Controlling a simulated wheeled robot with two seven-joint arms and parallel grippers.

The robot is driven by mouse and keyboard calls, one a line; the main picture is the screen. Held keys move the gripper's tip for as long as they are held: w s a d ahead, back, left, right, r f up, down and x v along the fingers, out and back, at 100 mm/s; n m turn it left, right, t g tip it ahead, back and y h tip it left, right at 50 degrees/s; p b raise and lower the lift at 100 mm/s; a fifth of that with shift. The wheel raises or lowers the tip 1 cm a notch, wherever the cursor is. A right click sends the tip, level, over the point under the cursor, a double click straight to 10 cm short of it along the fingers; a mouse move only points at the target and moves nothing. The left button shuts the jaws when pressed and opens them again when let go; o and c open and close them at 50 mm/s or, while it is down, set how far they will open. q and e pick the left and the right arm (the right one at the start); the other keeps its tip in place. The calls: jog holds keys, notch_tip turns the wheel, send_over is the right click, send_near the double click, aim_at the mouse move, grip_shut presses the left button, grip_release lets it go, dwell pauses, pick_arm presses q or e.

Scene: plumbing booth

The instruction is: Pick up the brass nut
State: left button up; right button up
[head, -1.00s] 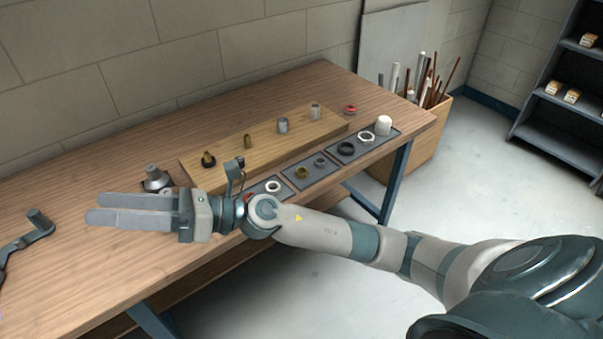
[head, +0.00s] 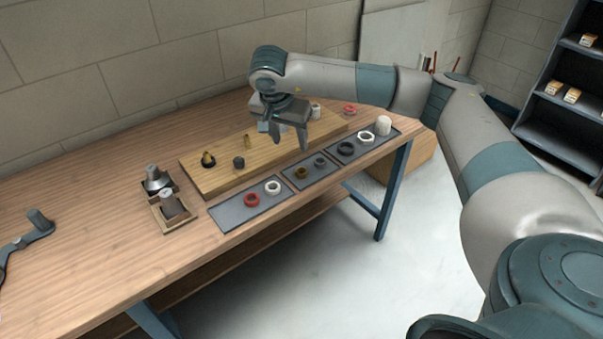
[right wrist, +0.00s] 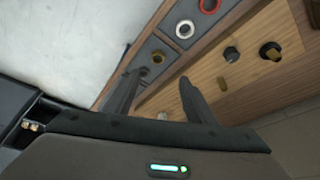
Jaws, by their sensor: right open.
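The brass nut (head: 301,173) lies in the left part of the middle dark tray (head: 299,184), beside a small grey nut (head: 320,162). It also shows in the right wrist view (right wrist: 158,57), beyond and between my fingertips. My right gripper (head: 288,138) is open and empty, pointing down above the wooden board, behind the trays and higher than the nut. Its two fingers also show spread in the right wrist view (right wrist: 159,78). Nothing touches the nut. My left gripper is not in view.
The left tray (head: 228,213) holds a red ring (head: 251,199) and a white ring (head: 273,187). The right tray holds a black ring (head: 346,148), a white ring and a white cap (head: 383,125). The wooden board (head: 215,184) bears several fittings.

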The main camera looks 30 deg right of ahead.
jog(key=shift+d+r, duration=0.2)
jog(key=shift+d, duration=0.2)
jog(key=p+x, duration=0.5)
jog(key=x, duration=0.6)
jog(key=shift+d+f, duration=0.15)
jog(key=shift+f, duration=0.05)
jog(key=shift+w+d+f, duration=0.1)
jog(key=shift+f, duration=0.3)
